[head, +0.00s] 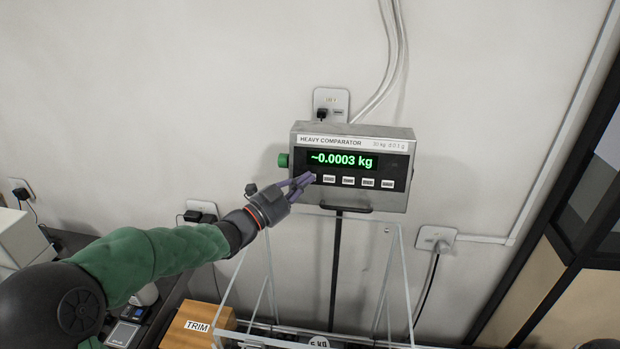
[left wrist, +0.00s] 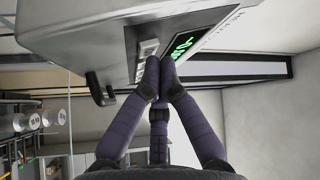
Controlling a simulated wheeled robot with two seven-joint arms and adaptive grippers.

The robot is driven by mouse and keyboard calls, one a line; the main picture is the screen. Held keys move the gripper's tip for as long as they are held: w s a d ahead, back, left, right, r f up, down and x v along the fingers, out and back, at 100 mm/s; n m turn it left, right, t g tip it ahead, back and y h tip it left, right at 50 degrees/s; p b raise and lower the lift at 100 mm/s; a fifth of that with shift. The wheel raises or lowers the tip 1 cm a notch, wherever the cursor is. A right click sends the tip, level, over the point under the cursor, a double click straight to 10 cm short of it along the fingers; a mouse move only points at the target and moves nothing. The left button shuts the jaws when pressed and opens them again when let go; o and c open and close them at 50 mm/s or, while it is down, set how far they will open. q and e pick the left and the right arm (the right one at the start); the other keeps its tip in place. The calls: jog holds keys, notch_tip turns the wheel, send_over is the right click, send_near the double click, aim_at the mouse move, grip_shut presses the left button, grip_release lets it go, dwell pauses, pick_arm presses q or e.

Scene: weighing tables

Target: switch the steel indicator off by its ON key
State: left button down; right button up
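The steel indicator (head: 350,138) hangs on the wall, labelled HEAVY COMPARATOR, its green display lit with ~0.0003 kg. Below the display is a row of pale keys (head: 348,181); my fingers cover the left end of the row. My left gripper (head: 305,180) has its fingertips together at that left end, and they appear empty. In the left wrist view the fingertips (left wrist: 158,80) meet right at the indicator's key face (left wrist: 148,48); I cannot tell whether they touch a key. The ON marking is not readable. My right gripper is not in view.
A clear-framed stand (head: 392,270) is below the indicator. A wooden TRIM box (head: 198,325) sits at lower left. Wall sockets (head: 331,103) with plugs and cables surround the indicator. A green knob (head: 283,160) is on its left side, and a dark handle (head: 346,208) is below it.

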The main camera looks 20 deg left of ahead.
pick_arm(q)
jog(key=shift+w+f+b, duration=0.1)
jog(key=shift+w+b, duration=0.15)
jog(key=shift+b, duration=0.05)
dwell(0.7)
jog(key=shift+s+d+r+b, duration=0.1)
jog(key=shift+s+b, duration=0.1)
jog(key=shift+s, duration=0.15)
jog(key=shift+s+d+r+b, duration=0.1)
jog(key=shift+s+b, duration=0.05)
jog(key=shift+s, duration=0.2)
jog(key=s, duration=0.1)
jog(key=s+r, duration=0.1)
jog(key=s, duration=0.1)
jog(key=s+d, duration=0.1)
jog(key=shift+s+r+b, duration=0.2)
jog(key=shift+s+b, duration=0.1)
jog(key=shift+b, duration=0.1)
dwell(0.7)
